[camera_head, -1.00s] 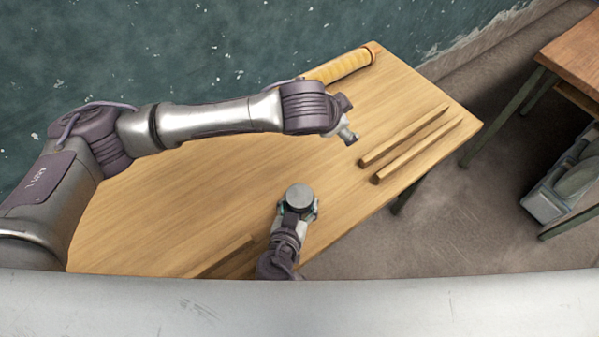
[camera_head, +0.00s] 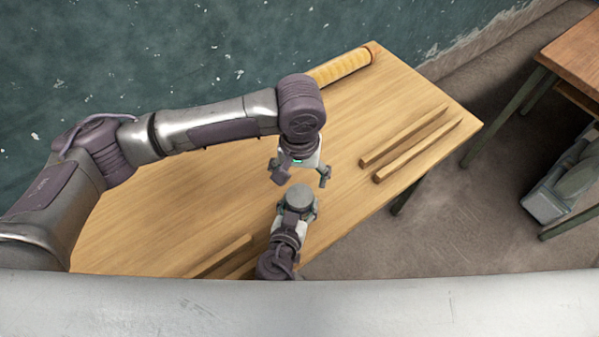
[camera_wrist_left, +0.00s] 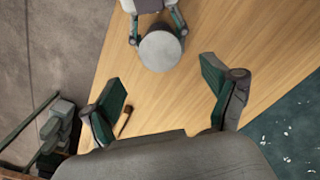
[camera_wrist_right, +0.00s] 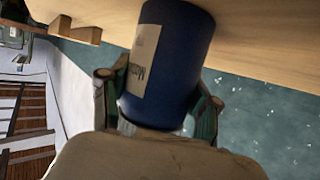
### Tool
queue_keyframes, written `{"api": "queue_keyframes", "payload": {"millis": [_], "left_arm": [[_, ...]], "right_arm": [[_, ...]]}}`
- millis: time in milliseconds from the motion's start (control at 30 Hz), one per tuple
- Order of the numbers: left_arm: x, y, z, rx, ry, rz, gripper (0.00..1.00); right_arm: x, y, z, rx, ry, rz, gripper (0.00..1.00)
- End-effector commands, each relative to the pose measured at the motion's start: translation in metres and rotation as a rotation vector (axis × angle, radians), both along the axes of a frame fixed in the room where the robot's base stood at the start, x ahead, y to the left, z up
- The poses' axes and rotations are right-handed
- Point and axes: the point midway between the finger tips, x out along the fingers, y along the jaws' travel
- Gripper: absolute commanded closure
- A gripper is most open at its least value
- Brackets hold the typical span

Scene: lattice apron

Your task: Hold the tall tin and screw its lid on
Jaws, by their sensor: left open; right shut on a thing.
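The tall tin (camera_wrist_right: 170,60) is blue with a pale label, seen in the right wrist view. My right gripper (camera_head: 299,212) is shut around it near its grey top end. The grey round lid (camera_head: 299,193) caps the tin in the head view; whether it is screwed tight I cannot tell. The lid also shows in the left wrist view (camera_wrist_left: 160,50). My left gripper (camera_head: 299,178) is open and empty, just behind and above the lid, its fingers spread wider than the lid. In the left wrist view the lid lies ahead, beyond its fingertips (camera_wrist_left: 160,78).
A yellow roll (camera_head: 343,66) lies at the table's back edge. Two wooden strips (camera_head: 404,136) lie to the right, with more strips (camera_head: 222,257) at the front left. Another table (camera_head: 572,55) and a grey bin (camera_head: 548,200) stand at the right. The middle of the table is clear.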

Motion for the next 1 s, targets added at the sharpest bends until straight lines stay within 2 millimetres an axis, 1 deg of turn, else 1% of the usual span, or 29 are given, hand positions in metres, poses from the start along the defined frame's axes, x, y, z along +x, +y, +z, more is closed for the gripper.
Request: {"api": "queue_keyframes", "payload": {"millis": [400, 500, 633, 900, 933, 1000], "left_arm": [[0.0, 0.001, -0.059, 0.002, 0.002, 0.001, 0.14], [0.0, 0.0, -0.069, 0.001, 0.001, 0.0, 0.14], [0.0, 0.0, -0.076, 0.001, 0.0, -0.001, 0.14], [0.0, 0.0, -0.077, 0.0, -0.001, -0.001, 0.14], [0.0, 0.0, -0.077, 0.0, 0.0, -0.001, 0.15], [0.0, 0.0, -0.077, 0.0, 0.0, -0.001, 0.27]], "right_arm": [[0.0, 0.0, 0.0, 0.0, 0.001, 0.0, 1.0], [0.0, 0.0, 0.0, 0.0, 0.001, 0.0, 1.0], [0.0, 0.0, 0.0, 0.0, 0.001, 0.0, 1.0], [0.0, 0.0, 0.0, 0.0, 0.001, 0.0, 1.0], [0.0, 0.0, 0.0, 0.0, 0.001, 0.0, 1.0], [0.0, 0.0, 0.0, 0.0, 0.001, 0.0, 1.0]]}}
